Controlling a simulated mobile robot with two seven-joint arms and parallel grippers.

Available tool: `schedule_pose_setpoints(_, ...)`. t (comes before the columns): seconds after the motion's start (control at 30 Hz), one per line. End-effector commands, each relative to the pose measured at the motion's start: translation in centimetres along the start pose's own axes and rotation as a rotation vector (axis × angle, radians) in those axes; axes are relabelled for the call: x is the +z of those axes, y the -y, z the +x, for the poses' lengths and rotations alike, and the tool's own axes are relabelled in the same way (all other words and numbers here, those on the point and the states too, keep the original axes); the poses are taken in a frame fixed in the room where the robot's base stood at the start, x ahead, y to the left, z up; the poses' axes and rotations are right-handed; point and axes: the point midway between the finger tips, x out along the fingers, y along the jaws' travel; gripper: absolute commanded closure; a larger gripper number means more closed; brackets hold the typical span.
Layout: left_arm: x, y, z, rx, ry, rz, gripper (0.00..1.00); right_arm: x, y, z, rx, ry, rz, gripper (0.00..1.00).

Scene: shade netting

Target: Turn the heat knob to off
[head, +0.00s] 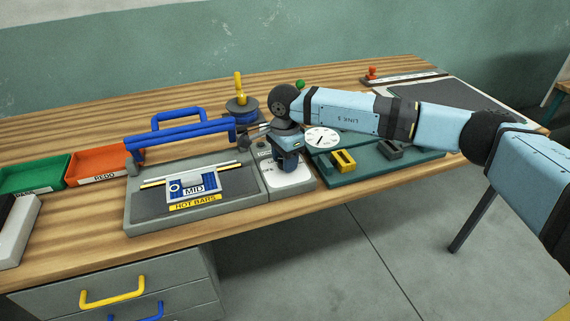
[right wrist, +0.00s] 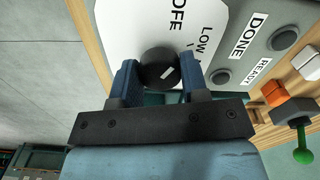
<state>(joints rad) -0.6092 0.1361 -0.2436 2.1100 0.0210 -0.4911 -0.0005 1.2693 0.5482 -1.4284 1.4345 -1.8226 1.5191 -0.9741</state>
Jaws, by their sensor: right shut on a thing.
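The heat knob (right wrist: 160,68) is a dark round knob on a white dial plate (right wrist: 120,22) in the right wrist view. "OFF" and "LOW" are printed beside it, and other markings are hidden. A short white mark on the knob slants toward the "LOW" side; its exact setting is hard to tell. My right gripper (right wrist: 159,78) has its two blue fingers shut on the knob, one on each side. In the head view my right gripper (head: 290,165) reaches down over the white plate (head: 291,180) and hides the knob. My left gripper is not in view.
A grey sealer with a blue handle (head: 180,137) and a "HOT BARS" label (head: 195,202) stands left of the plate. A round gauge (head: 322,137) and a green fixture (head: 370,165) are to the right.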

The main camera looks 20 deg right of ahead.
Motion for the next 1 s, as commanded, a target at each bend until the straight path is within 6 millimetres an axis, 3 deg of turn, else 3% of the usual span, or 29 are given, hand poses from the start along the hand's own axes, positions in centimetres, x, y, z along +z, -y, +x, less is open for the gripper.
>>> schedule_pose_setpoints(0.4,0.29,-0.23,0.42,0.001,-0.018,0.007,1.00,0.00,0.09,-0.08,-0.004,0.001,-0.241,0.83)
schedule_pose_setpoints(1.0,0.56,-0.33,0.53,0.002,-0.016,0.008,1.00,0.00,0.07,-0.18,-0.003,0.000,-0.297,0.82)
